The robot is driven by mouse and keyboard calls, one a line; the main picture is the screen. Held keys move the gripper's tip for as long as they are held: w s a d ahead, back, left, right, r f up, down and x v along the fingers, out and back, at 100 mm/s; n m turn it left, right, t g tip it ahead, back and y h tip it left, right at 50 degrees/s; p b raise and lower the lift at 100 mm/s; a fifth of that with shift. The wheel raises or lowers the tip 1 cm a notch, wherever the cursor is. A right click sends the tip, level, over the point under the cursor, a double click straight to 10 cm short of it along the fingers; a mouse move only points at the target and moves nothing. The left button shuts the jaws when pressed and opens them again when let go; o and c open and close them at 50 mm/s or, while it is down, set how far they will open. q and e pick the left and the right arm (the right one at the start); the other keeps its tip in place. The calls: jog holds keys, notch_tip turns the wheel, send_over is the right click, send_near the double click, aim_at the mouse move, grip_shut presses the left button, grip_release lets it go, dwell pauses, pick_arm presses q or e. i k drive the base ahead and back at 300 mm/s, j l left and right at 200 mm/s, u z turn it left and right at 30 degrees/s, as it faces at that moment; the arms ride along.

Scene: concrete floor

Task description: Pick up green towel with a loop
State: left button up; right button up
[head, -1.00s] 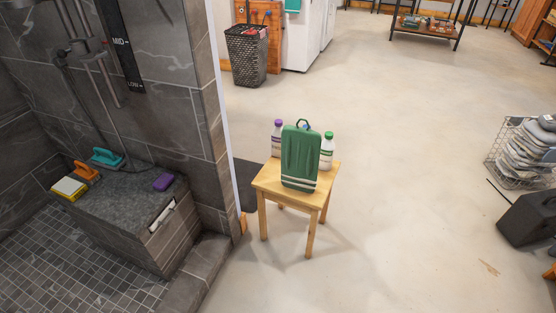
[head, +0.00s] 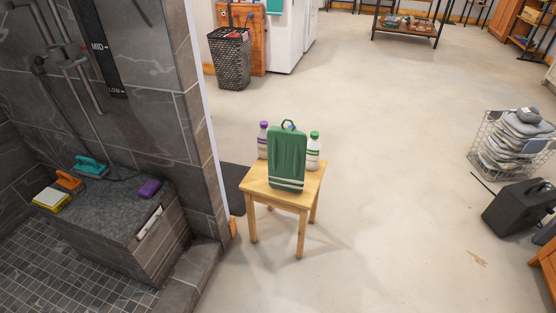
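The green towel (head: 288,160) stands upright at the front of a small wooden stool (head: 257,182) in the middle of the head view. It has a dark loop (head: 288,123) at its top and pale stripes near its lower edge. A bottle with a purple cap (head: 263,142) stands behind it on the left, and a bottle with a green cap (head: 313,152) behind it on the right. Something blue shows through the loop, mostly hidden by the towel. Neither of my grippers is in view.
A tiled shower with a stone bench (head: 110,205) holding brushes, a sponge and a purple block is on the left. A wire basket of folded cloths (head: 482,150) and a black container (head: 515,208) stand on the right. The floor (head: 390,190) around the stool's front and right is clear.

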aim_at(287, 148)
jog(key=i+l, duration=0.2)
jog(key=l, duration=0.15)
jog(key=i+l+u, duration=0.1)
jog(key=i+l, duration=0.35)
jog(key=l, duration=0.25)
jog(key=i+l, duration=0.2)
jog(key=l, duration=0.15)
jog(key=i+l+u, duration=0.15)
jog(key=i+l, duration=0.4)
jog(key=i+j, duration=0.15)
jog(key=j, duration=0.15)
